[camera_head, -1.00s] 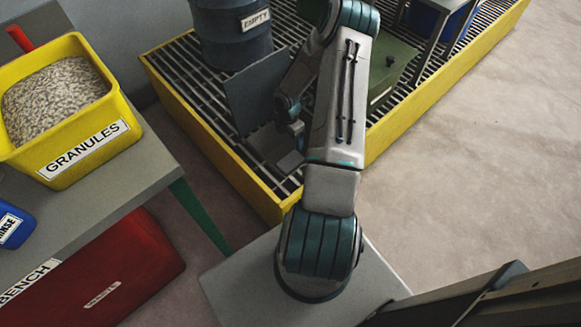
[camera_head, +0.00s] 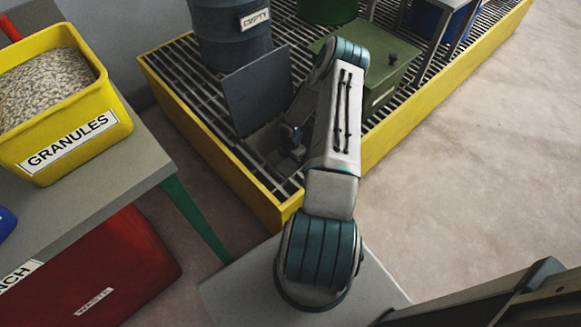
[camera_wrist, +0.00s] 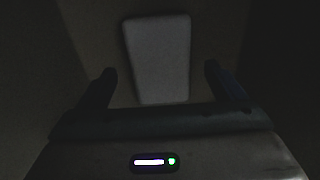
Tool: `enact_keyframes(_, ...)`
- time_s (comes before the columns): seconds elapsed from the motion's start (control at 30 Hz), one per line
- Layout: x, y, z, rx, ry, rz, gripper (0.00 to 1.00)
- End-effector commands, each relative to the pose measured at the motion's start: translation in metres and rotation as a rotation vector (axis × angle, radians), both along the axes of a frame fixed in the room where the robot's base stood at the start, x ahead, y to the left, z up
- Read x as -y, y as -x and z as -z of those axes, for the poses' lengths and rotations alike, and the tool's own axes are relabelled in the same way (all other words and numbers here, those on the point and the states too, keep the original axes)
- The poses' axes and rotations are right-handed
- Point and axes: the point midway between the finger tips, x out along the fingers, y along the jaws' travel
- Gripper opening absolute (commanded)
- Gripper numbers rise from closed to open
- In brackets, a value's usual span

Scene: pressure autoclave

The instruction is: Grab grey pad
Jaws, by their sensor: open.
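The grey pad (camera_wrist: 158,58) is a pale rounded rectangle in the dark wrist view, upright in the picture and ahead of my gripper. My gripper (camera_wrist: 158,74) is open, with one dark finger to the left of the pad and one to the right. Gaps show between the pad and both fingers, and nothing is held. In the head view my gripper (camera_head: 289,152) is low, near the front corner of the yellow-edged grating, beside a dark upright panel (camera_head: 252,92). There my gripper and arm largely hide the pad.
The yellow rim (camera_head: 215,142) surrounds the grating (camera_head: 180,72). A drum marked EMPTY (camera_head: 232,42) stands behind the panel. A bench (camera_head: 110,160) with a yellow granules bin (camera_head: 105,115) is at left.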

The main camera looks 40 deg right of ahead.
Motion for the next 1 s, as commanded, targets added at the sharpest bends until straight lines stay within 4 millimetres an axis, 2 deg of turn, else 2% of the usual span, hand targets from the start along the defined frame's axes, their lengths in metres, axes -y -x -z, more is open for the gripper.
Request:
enact_keyframes(0.03,0.000,0.001,0.013,0.000,-0.001,0.000,0.89)
enact_keyframes(0.1,0.000,0.001,0.022,0.000,-0.001,0.001,0.89)
enact_keyframes(0.37,0.000,0.000,0.025,0.001,0.001,0.000,0.89)
enact_keyframes(0.4,0.000,0.000,0.025,0.001,0.001,0.000,0.84)
enact_keyframes(0.5,0.000,0.000,0.025,0.001,0.000,0.000,0.56)
enact_keyframes(0.57,0.000,0.000,0.025,0.001,0.000,0.000,0.41)
enact_keyframes(0.87,0.000,0.000,0.022,0.001,0.001,0.000,0.41)
enact_keyframes(1.0,0.001,0.000,0.005,0.002,0.002,-0.001,0.41)
